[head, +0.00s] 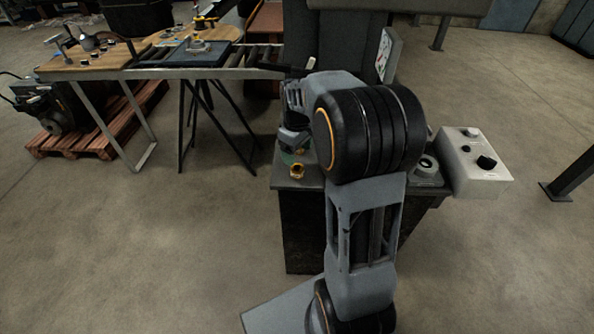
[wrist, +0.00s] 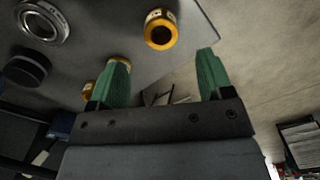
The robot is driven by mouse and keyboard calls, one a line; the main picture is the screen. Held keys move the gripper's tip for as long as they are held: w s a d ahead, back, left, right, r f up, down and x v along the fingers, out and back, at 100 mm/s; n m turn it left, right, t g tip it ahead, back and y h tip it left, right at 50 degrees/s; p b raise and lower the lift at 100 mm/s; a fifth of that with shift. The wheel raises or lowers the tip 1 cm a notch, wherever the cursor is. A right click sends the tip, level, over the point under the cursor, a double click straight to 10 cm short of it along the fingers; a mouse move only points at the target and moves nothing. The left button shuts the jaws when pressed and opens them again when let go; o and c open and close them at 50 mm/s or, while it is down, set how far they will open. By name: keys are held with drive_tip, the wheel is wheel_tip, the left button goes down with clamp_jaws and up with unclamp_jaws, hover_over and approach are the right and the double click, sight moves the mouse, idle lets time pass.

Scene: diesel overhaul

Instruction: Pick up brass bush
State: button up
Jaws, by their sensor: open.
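A brass bush (wrist: 160,29), a short yellow-gold ring with a dark bore, stands near the edge of the grey bench top in the wrist view. It lies ahead of my gripper (wrist: 163,60), beyond the gap between the green fingers and apart from them. My gripper is open and empty. More brass-coloured pieces (wrist: 88,90) show by the left finger, partly hidden by it. In the head view one brass bush (head: 297,171) sits at the bench's front left edge, just below my gripper (head: 291,146), which my arm partly hides.
A silver ring (wrist: 42,21) and a black round part (wrist: 27,68) lie on the left of the bench top in the wrist view. A white box with knobs (head: 476,160) stands at the bench's right. A roller table (head: 170,70) is at the back left. Open floor surrounds the bench.

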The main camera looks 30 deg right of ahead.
sight(297, 168)
drive_tip(key=shift+s+f, duration=0.1)
drive_tip(key=shift+f, duration=3.6)
drive_tip(key=c, duration=1)
